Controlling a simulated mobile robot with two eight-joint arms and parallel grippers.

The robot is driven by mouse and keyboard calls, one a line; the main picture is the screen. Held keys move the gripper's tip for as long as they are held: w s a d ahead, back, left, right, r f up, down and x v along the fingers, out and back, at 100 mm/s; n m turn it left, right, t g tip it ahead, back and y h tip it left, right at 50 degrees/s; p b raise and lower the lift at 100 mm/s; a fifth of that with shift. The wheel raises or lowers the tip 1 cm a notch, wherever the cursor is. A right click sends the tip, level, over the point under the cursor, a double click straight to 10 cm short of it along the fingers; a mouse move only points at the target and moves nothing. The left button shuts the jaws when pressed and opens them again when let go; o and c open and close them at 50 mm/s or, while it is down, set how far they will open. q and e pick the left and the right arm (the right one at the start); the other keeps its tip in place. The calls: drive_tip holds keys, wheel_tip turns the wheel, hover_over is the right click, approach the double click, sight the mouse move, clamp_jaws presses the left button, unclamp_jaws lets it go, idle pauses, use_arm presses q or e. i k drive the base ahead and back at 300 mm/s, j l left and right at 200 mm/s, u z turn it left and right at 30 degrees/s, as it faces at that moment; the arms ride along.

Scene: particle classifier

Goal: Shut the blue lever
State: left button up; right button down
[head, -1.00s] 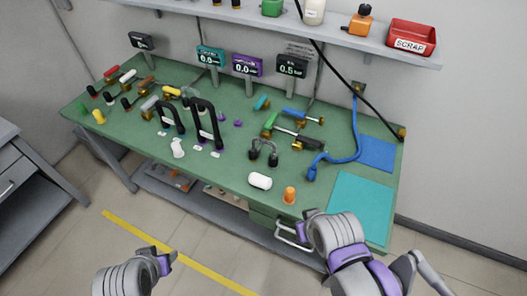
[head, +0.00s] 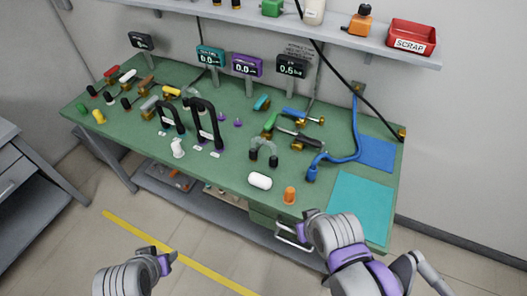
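The blue lever (head: 295,115) is a short blue handle on a brass valve at the back right of the green bench, behind the black-handled lever (head: 308,142). The handle lies roughly along the bench, pointing left from its brass body. My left gripper (head: 169,262) is low at the bottom left, off the bench and far from the lever. My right gripper (head: 304,220) is near the bench's front edge, well short of the lever. Both are seen mostly from behind, so their fingers' opening is unclear. Neither touches the lever.
A green lever (head: 270,122) and a teal lever (head: 262,102) sit left of the blue one. A grey arch (head: 264,146), a white cylinder (head: 260,181) and an orange piece (head: 290,195) stand in front. A blue hose (head: 355,130) lies right. The teal mat (head: 360,205) is clear.

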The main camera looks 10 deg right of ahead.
sight(292, 112)
drive_tip(key=i+j+z, duration=0.25)
drive_tip(key=i+j, duration=0.45)
